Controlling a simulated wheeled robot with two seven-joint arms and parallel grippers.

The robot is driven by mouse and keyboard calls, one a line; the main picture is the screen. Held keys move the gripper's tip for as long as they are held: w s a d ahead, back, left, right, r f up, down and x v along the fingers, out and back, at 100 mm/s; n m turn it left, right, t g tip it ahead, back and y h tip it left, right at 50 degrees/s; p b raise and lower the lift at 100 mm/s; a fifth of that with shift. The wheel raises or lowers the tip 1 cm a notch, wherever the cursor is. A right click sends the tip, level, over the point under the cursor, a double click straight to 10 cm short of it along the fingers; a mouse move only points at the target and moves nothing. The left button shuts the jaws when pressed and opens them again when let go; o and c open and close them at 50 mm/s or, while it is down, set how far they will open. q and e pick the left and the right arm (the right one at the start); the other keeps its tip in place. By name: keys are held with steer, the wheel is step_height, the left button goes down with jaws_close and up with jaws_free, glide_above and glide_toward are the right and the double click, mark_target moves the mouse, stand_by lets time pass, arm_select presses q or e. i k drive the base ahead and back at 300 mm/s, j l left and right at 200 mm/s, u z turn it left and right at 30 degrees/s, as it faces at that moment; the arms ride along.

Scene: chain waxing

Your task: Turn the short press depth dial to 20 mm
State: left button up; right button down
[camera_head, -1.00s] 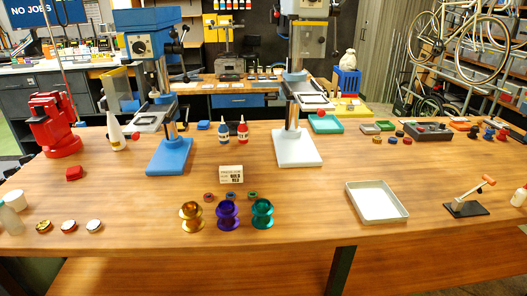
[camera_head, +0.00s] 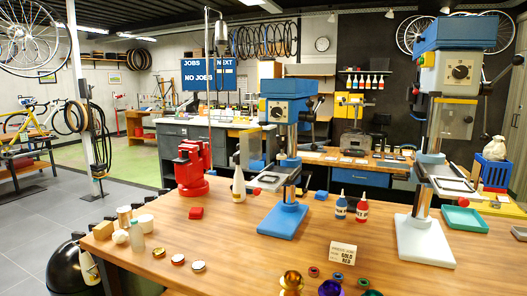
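Two drill-press-like machines stand on the wooden bench. The shorter press (camera_head: 288,88) has a blue head and a blue base at the middle of the view. Its dial (camera_head: 278,111) is a small dark round knob on the front of the head. The scale and pointer are too small to read. The taller press (camera_head: 455,35) stands to the right on a white base. It carries its own dark dial (camera_head: 460,72) on a pale plate. Neither of my grippers is in the view.
A red machine (camera_head: 191,168) and a white bottle (camera_head: 238,186) stand left of the short press. Blue and red bottles (camera_head: 361,211) stand between the presses. A sign card (camera_head: 343,253) and coloured spools (camera_head: 291,283) are in front.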

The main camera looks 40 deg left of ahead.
mark_target(277, 112)
steer(key=i+j+z, duration=0.25)
steer(key=j, duration=1.75)
steer(key=k+j+z, duration=0.15)
steer(key=j+z, duration=0.15)
steer(key=j, duration=1.7)
